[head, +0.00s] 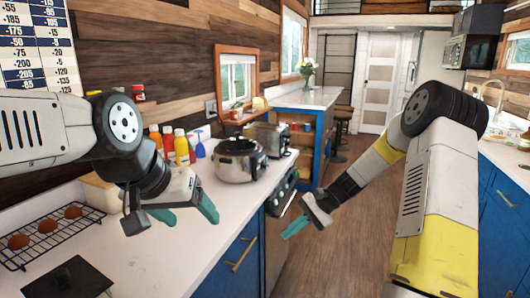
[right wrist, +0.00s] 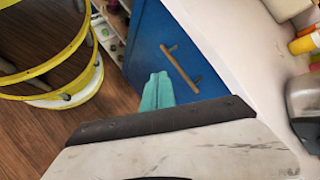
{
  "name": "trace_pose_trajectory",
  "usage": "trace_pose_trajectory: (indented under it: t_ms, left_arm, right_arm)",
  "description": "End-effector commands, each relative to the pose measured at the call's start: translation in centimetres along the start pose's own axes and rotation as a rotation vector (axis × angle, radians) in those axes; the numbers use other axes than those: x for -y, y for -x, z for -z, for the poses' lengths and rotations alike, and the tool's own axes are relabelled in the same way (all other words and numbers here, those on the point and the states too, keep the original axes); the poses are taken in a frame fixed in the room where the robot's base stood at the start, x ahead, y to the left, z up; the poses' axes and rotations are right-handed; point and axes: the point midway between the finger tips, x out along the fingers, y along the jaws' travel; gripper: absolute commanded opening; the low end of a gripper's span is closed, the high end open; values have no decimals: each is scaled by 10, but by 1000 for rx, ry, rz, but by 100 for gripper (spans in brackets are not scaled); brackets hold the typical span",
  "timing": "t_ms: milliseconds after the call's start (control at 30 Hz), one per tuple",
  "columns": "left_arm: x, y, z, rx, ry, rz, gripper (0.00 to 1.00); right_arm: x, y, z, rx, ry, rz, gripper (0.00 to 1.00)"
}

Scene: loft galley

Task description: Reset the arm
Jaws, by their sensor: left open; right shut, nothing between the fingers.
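My left gripper (head: 190,213) is over the left counter in the head view, its teal fingers apart with nothing between them. My right gripper (head: 297,227) hangs over the floor aisle, to the right of the counter front, with its teal fingers together and empty. In the right wrist view the closed teal fingers (right wrist: 157,92) point toward a blue cabinet front. My right arm bends down from the upper right of the head view.
The white counter (head: 160,262) bears a wire rack (head: 45,237) with brown round items, a steel pot (head: 240,160), bottles and a toaster. A blue cabinet (head: 232,262) with a wooden handle is below. Blue cabinets (head: 500,220) stand right. Wooden floor (head: 335,262) lies between.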

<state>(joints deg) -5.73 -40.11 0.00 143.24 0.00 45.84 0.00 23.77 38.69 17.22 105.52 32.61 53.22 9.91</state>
Motion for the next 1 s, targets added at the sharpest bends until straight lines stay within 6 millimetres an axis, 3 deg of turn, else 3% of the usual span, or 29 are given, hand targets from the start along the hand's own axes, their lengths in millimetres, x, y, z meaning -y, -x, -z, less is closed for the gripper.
trace_pose_trajectory:
  t_ms: [33, 267, 600, 800, 1000]
  left_arm:
    - [0, 0, 0, 0, 0, 0, 72]
    - [0, 0, 0, 0, 0, 0, 72]
    - [0, 0, 0, 0, 0, 0, 72]
    - [0, 0, 0, 0, 0, 0, 72]
    - [0, 0, 0, 0, 0, 0, 72]
  right_arm:
    - [4, 16, -18, -47, 63, -40, 0]
    - [2, 72, -87, -235, 314, -190, 0]
    - [-27, 143, -187, -512, 653, -334, 0]
    - [-56, 170, -234, -660, 830, -373, 0]
    - [-79, 182, -258, -755, 941, -384, 0]
